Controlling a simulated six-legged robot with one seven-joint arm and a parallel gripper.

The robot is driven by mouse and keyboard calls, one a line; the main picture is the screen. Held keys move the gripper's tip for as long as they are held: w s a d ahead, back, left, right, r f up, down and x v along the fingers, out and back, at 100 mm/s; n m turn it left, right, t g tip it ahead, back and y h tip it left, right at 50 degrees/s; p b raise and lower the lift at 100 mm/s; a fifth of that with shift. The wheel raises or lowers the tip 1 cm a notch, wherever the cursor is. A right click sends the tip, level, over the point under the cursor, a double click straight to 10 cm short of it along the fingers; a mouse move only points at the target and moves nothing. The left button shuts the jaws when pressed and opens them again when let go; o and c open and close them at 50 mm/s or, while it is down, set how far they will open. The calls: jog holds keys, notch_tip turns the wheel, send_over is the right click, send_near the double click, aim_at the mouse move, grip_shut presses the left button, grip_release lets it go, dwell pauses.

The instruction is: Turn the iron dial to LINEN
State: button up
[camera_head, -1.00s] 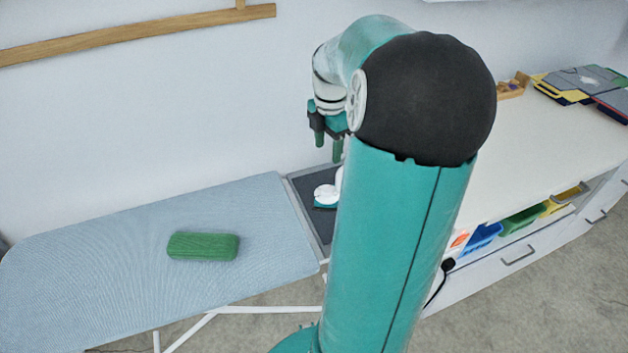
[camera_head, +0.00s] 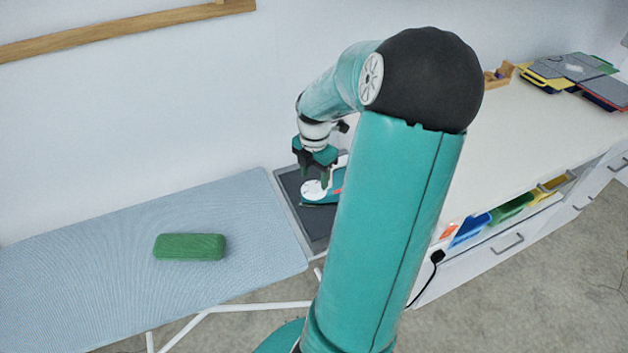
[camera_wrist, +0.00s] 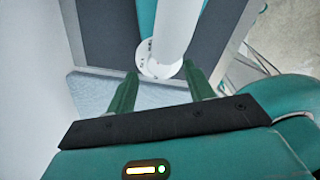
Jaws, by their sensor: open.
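The iron (camera_head: 325,198), teal and white, rests on the dark grey tray (camera_head: 318,228) at the ironing board's right end. My arm hides part of it in the head view. Its white round dial (camera_head: 313,189) has small dark marks, too small to read; it also shows in the wrist view (camera_wrist: 150,64), below the white handle (camera_wrist: 180,25). My gripper (camera_head: 317,173) points down over the dial. In the wrist view its green fingers (camera_wrist: 160,72) are open, one on each side of the dial. I cannot tell whether they touch it.
A green block (camera_head: 189,247) lies on the pale blue ironing board (camera_head: 100,215). A white counter (camera_head: 530,130) with drawers stands to the right, with stacked folders (camera_head: 575,68) at its far end. The wall is close behind the board.

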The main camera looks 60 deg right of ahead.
aim_at(314, 187)
jog(key=shift+w+f, duration=0.1)
jog(key=shift+f, duration=1.3)
jog(key=c, duration=1)
jog(key=shift+m, duration=0.3)
jog(key=m, duration=1)
